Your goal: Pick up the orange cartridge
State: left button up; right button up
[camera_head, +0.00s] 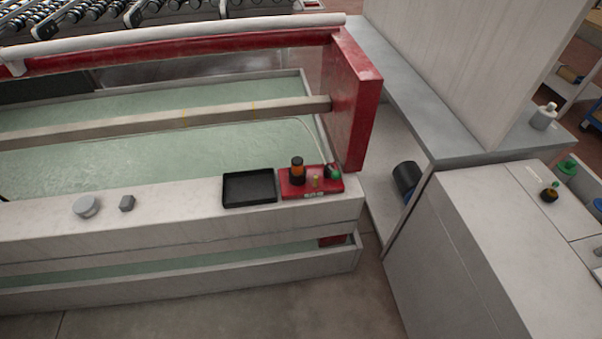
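An orange cartridge (297,168) with dark ends stands upright on a small red block (325,186) on the white front ledge of the machine. A short yellow pin (315,182) and a dark piece with a green part (333,172) are on the same red block, to the right of the cartridge. Neither of my grippers shows in the head view.
An empty black tray (249,189) lies just left of the red block. A round grey knob (86,207) and a small dark block (127,203) are further left on the ledge (180,204). A red upright panel (357,100) rises behind the cartridge's right side.

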aim_at(297, 162)
jog(key=k, duration=0.45)
jog(key=z, duration=1)
jog(key=i, duration=0.7)
jog(key=u, duration=0.05)
